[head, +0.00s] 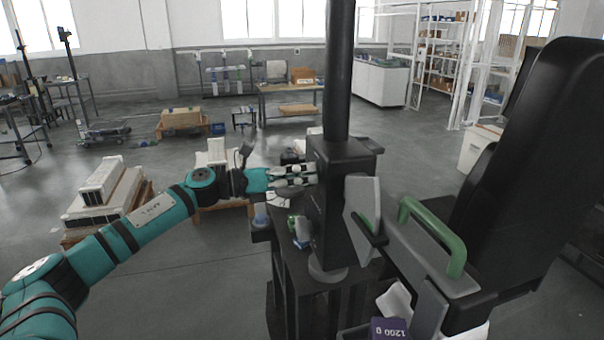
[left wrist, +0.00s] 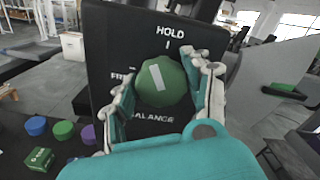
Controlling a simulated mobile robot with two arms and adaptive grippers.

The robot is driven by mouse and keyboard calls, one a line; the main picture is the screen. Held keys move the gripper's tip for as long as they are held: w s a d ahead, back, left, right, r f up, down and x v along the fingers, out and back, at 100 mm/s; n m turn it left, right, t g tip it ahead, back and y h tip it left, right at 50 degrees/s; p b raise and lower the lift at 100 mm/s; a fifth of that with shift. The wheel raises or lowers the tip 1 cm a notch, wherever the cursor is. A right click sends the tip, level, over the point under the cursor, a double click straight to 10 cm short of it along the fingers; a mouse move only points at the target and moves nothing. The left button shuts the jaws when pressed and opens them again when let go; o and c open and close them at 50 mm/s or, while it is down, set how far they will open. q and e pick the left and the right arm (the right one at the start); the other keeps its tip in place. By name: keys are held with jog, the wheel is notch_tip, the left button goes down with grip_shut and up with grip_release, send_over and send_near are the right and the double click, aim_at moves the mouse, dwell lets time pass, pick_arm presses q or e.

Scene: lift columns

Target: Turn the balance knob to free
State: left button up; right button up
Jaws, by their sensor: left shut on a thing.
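The balance knob (left wrist: 163,82) is a round green knob with a white pointer bar, on a black panel (left wrist: 105,50) in the left wrist view. White lettering reads HOLD above it, FREE at its left, partly covered, and BALANCE below. The pointer's upper end leans up and left, between the HOLD and FREE marks. My left gripper (left wrist: 166,88) is shut on the knob, one finger on each side. In the head view my left gripper (head: 312,174) reaches the left side of the black column housing (head: 342,210); the knob is hidden there. My right gripper is not in view.
Blue, green and purple round pieces (left wrist: 63,130) and a green box (left wrist: 40,159) lie on a dark surface beside the panel. A dark post (head: 340,70) rises from the housing. A green handle (head: 432,236) and a purple 1200 g block (head: 389,330) are at right.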

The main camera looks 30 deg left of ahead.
pick_arm(q)
jog(key=n+p, duration=0.2)
jog(key=n, duration=0.3)
jog(key=shift+w+a+r+n, duration=0.1)
jog(key=shift+n, duration=0.2)
jog(key=n+p, duration=0.2)
jog(key=n, duration=0.2)
jog(key=shift+f+n+p, duration=0.2)
jog(key=shift+n+p, duration=0.65)
jog(key=shift+n, duration=0.45)
jog(key=o, duration=1.1)
jog(key=shift+f, duration=0.1)
